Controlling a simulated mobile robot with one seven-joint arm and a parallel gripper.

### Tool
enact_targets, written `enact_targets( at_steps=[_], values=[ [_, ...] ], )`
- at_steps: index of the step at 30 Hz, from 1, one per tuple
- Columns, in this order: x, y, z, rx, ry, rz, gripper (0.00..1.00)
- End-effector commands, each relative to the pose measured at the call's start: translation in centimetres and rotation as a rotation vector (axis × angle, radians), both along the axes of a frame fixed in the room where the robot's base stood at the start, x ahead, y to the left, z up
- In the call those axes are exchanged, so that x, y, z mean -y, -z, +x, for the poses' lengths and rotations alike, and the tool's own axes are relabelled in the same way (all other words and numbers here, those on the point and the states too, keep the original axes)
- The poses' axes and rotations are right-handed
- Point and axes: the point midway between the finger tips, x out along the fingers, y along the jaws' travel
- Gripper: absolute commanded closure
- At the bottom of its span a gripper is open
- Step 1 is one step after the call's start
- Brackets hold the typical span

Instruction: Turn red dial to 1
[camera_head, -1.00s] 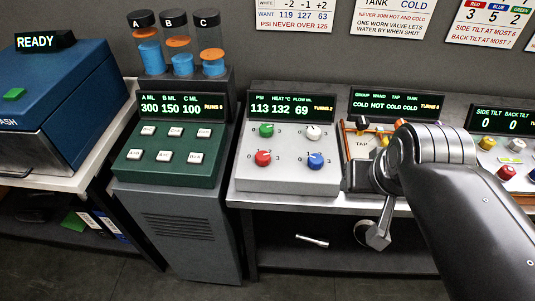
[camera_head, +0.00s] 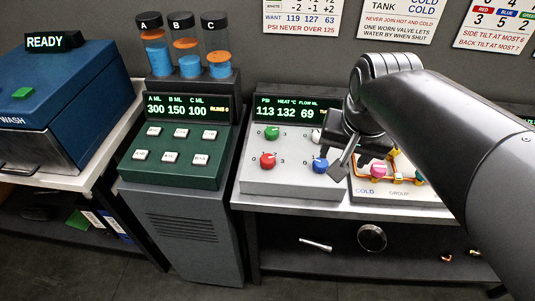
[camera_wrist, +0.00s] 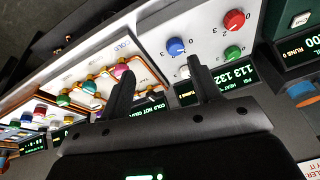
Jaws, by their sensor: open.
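The red dial (camera_head: 268,160) is a round red knob at the front left of the light grey panel (camera_head: 262,185). Small numbers surround it; I cannot tell which one it points to. It also shows in the wrist view (camera_wrist: 234,20) at the upper right. The panel display (camera_head: 285,111) reads PSI 113, HEAT 132, FLOW 69. My gripper (camera_head: 343,165) hangs over the panel's right side, beside the blue dial and to the right of the red one. In the wrist view its two fingers (camera_wrist: 160,72) are apart with nothing between them.
The green dial (camera_head: 272,132) is behind the red one; the blue dial (camera_head: 320,165) is to its right. A green button panel (camera_head: 168,172) stands left. The pipe panel (camera_head: 400,187) is right. A wall chart (camera_head: 300,15) hangs behind.

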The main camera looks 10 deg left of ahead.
Motion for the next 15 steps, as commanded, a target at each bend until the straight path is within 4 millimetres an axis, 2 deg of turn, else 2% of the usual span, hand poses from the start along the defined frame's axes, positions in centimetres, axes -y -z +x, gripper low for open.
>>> enact_targets(
  at_steps=[1,6,15],
  values=[
    [-1.2,0.0,1.3,-0.033,0.023,0.009,0.43],
    [-5.1,0.1,4.9,-0.127,0.126,0.037,0.43],
    [-12.6,2.0,9.9,-0.276,0.308,0.052,0.43]
  ],
)
